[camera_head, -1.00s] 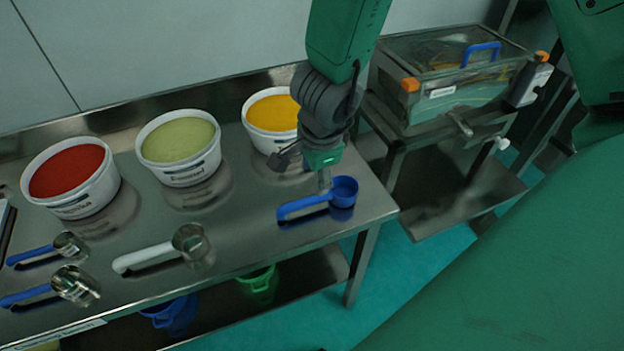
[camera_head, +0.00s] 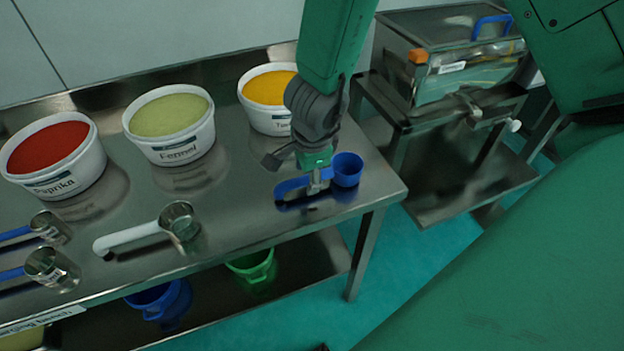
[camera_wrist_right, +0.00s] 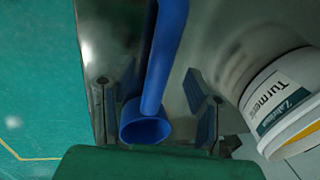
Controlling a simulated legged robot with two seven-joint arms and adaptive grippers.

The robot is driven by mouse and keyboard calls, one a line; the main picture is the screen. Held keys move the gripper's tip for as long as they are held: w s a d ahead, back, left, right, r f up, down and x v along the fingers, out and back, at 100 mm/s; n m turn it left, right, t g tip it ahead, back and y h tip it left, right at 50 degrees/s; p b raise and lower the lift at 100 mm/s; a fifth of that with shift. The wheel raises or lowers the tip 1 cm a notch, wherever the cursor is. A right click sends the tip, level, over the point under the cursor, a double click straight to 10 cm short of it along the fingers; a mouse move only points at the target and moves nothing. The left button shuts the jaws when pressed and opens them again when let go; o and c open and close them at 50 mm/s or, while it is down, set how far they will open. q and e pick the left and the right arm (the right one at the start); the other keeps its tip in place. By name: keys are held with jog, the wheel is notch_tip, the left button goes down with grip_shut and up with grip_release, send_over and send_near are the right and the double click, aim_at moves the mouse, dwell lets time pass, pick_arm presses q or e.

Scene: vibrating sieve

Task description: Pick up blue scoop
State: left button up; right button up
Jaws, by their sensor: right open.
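The blue scoop (camera_head: 347,170) lies on the steel table near its right front corner, its handle pointing left and its cup at the right. My right gripper (camera_head: 314,188) is down over the handle beside the cup and hides part of it. In the right wrist view, the blue scoop (camera_wrist_right: 166,55) runs between the two open fingers of my right gripper (camera_wrist_right: 163,105), with a gap on each side. Its cup is close to the palm. My left gripper is not in view.
Tubs of paprika (camera_head: 65,180), fennel (camera_head: 178,150) and a yellow spice (camera_head: 262,118) stand along the back. A white-handled scoop (camera_head: 125,238) and blue-handled metal scoops (camera_head: 50,268) lie to the left. The sieve machine (camera_head: 460,80) stands right, past a gap.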

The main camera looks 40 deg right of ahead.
jog(key=shift+w+f+b, duration=0.25)
jog(key=shift+f+b, duration=0.2)
jog(key=shift+f, duration=0.7)
jog(key=shift+r, duration=0.15)
grip_shut()
